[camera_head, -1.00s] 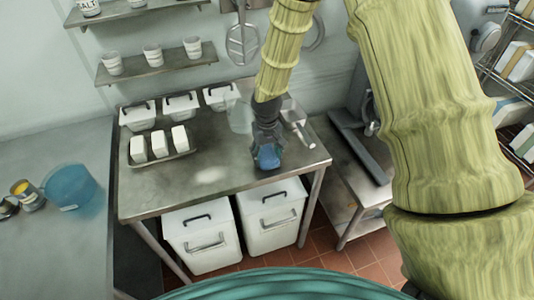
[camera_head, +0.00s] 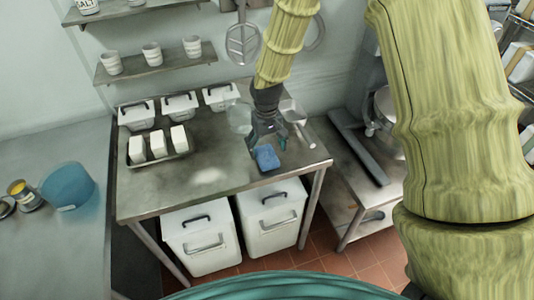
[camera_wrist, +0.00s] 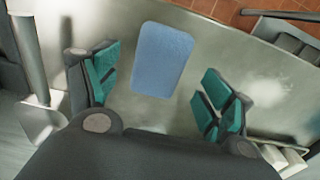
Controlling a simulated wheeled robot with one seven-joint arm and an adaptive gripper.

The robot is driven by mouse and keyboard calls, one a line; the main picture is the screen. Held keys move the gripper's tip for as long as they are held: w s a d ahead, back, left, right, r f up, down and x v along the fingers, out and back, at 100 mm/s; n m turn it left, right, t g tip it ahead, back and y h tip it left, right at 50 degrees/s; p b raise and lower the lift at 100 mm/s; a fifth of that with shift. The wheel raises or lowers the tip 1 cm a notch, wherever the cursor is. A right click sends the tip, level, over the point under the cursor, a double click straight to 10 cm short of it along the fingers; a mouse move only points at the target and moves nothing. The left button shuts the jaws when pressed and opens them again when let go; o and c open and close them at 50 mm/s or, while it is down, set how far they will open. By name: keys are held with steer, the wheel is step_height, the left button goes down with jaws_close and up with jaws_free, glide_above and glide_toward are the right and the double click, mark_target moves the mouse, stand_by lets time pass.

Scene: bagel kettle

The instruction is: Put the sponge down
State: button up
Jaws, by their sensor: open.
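The blue sponge (camera_head: 267,158) lies flat on the metal worktable (camera_head: 215,185), near its front right part. In the wrist view the sponge (camera_wrist: 162,60) rests on the tabletop between and ahead of my fingertips, with a gap on each side. My gripper (camera_head: 266,142) is just behind and above the sponge in the head view. In the wrist view my gripper (camera_wrist: 158,88) is open, its teal-padded fingers spread wide and holding nothing.
A scoop (camera_head: 296,116) lies right of my gripper, and a clear container (camera_head: 239,118) stands to its left. A tray (camera_head: 160,159) with white blocks and several lidded bins (camera_head: 179,105) are at the left and back. The front middle of the table is bare.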

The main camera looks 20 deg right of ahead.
mark_target(267, 156)
step_height(267, 156, up, 8)
steer(key=b, duration=0.2)
steer(key=shift+r, duration=0.15)
stand_by(0.6)
